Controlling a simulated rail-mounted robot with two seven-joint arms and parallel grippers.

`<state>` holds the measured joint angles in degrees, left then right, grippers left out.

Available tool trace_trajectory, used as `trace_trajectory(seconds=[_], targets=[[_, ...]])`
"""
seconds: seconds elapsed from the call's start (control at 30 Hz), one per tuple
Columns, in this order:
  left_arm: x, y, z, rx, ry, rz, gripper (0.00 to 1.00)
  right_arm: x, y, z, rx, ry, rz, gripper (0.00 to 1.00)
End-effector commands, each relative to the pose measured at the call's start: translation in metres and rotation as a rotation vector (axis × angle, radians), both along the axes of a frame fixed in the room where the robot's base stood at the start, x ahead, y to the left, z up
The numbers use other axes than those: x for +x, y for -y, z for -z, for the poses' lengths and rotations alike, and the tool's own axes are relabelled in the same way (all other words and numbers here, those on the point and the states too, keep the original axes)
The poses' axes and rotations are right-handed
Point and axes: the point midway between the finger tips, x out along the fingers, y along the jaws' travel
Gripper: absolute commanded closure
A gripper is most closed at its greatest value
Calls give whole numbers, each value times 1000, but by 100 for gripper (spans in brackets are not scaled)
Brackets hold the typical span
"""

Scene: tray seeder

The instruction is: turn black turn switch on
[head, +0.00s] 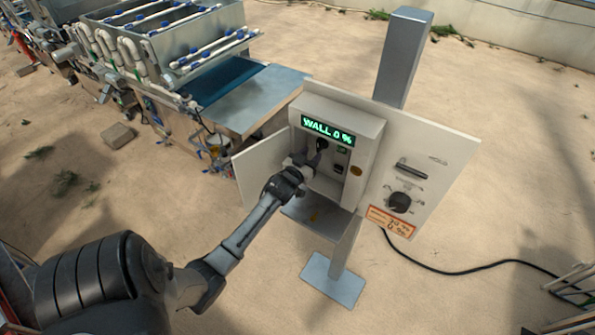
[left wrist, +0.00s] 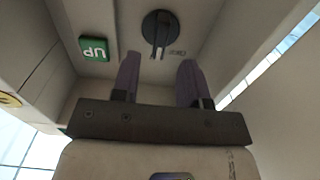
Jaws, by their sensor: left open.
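A round black turn switch (left wrist: 158,28) with a raised grip bar sits on the inner wall of an open control box (head: 365,125); in the head view it is the dark knob (head: 322,144) below the lit display. My left gripper (head: 315,160) reaches into the box from the left. In the left wrist view its two fingers (left wrist: 158,65) are open, with the switch just beyond and between the tips. I see no contact; nothing is held. A second, larger black knob (head: 399,202) is on the outer panel at the right.
The display (head: 328,130) reads "WALL 0 %". The box's opened door (head: 260,165) stands left of my arm. A grey post (head: 404,60) supports the panel (head: 440,165).

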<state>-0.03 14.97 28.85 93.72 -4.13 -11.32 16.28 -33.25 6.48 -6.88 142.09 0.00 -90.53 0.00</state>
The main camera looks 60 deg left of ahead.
Motion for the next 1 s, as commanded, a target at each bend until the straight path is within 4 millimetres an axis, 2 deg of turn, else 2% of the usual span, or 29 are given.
trace_trajectory(seconds=[0.2,0.4,0.63,1.0], targets=[[-39,23,2,1,-1,0,60,0,0,8,-1,0,-1,57],[-63,37,2,0,-1,0,60,0,1,12,-5,0,-4,57],[-76,45,0,1,-1,0,60,0,3,14,-12,0,-8,57],[-78,46,0,1,0,0,60,0,3,14,-9,0,-6,57]])
